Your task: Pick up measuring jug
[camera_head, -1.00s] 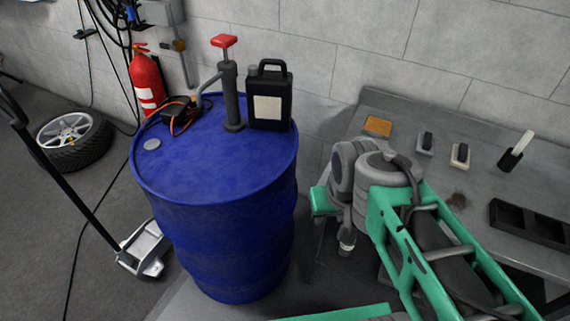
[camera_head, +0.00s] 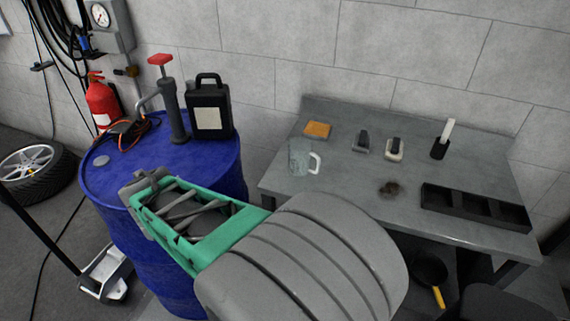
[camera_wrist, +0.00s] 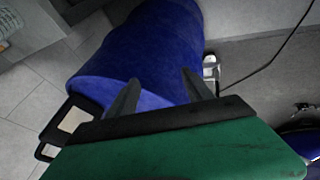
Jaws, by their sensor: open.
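The measuring jug (camera_head: 301,157) is a clear, greyish vessel with a white handle on its right side. It stands upright near the left front edge of the grey workbench (camera_head: 330,185) in the head view. My gripper (camera_wrist: 160,82) shows in the wrist view with its two dark fingers apart and nothing between them. The blue drum (camera_wrist: 140,55) lies behind the fingers in that view. In the head view my green and grey arm reaches left over the drum, and the fingers cannot be made out. The gripper is well to the left of the jug.
A black canister (camera_head: 209,110) and a red-topped pump (camera_head: 172,100) stand on the drum. The bench also holds an orange pad (camera_head: 317,130), two small blocks, a white-handled tool (camera_head: 442,140) and a black tray (camera_head: 475,208). The bench around the jug is mostly clear.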

